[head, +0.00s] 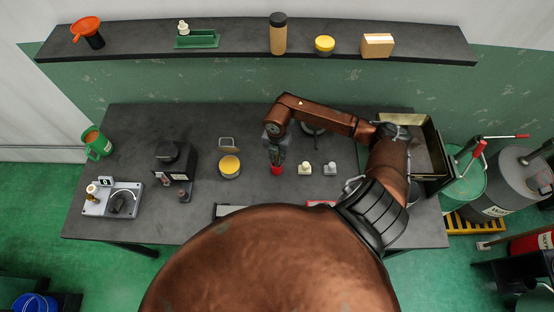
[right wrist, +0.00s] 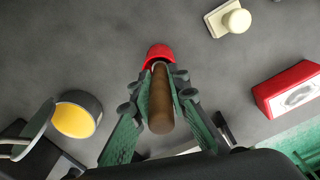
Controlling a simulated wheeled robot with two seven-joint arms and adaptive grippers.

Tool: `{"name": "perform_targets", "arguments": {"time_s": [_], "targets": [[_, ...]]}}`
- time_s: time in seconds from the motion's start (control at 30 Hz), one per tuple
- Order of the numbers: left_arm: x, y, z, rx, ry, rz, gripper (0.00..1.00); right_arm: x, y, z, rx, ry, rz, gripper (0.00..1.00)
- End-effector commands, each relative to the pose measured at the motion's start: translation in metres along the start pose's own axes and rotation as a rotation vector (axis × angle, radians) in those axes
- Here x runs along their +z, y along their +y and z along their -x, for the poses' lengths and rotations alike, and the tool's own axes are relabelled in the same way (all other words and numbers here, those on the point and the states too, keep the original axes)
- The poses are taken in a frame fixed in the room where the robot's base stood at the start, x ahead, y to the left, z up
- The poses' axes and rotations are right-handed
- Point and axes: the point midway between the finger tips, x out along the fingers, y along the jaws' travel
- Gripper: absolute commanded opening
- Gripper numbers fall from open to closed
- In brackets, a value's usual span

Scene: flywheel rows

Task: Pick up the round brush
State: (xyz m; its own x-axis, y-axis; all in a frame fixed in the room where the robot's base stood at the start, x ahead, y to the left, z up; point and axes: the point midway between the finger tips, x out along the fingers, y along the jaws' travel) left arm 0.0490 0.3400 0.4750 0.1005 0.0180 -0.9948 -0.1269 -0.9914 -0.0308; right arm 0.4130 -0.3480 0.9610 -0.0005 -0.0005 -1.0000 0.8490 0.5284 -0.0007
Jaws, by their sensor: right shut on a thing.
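The round brush shows in the right wrist view as a brown cylindrical handle (right wrist: 161,105) with a red end (right wrist: 159,52). In the head view only its red part (head: 277,170) shows below my gripper, over the dark workbench. My right gripper (head: 277,155) points down at it. In the right wrist view the green-padded fingers (right wrist: 160,92) lie on both sides of the handle and are shut on it. I cannot tell whether the brush touches the bench. My left gripper is not in view.
A yellow-filled tin (head: 230,166) stands left of the gripper. Two small knobbed blocks (head: 305,168) (head: 330,168) stand close on the right. A red box (right wrist: 290,90) lies nearby. A metal tray (head: 432,150) is at the bench's right end. A shelf (head: 230,48) runs behind.

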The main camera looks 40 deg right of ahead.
Motion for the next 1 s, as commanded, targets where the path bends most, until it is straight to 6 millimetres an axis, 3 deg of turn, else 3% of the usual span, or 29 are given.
{"name": "perform_targets", "arguments": {"time_s": [0.23,0.5,0.7,1.0], "targets": [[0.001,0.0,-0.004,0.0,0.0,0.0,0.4,0.001,0.001,0.014,0.003,-0.002,0.0,0.0],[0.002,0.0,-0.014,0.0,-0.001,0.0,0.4,0.002,0.001,0.066,0.003,-0.004,0.001,0.0],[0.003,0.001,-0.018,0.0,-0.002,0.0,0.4,0.001,0.001,0.093,0.002,-0.002,0.0,0.0],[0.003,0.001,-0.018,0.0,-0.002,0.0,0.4,0.0,0.0,0.101,0.0,0.0,-0.001,0.0]]}}
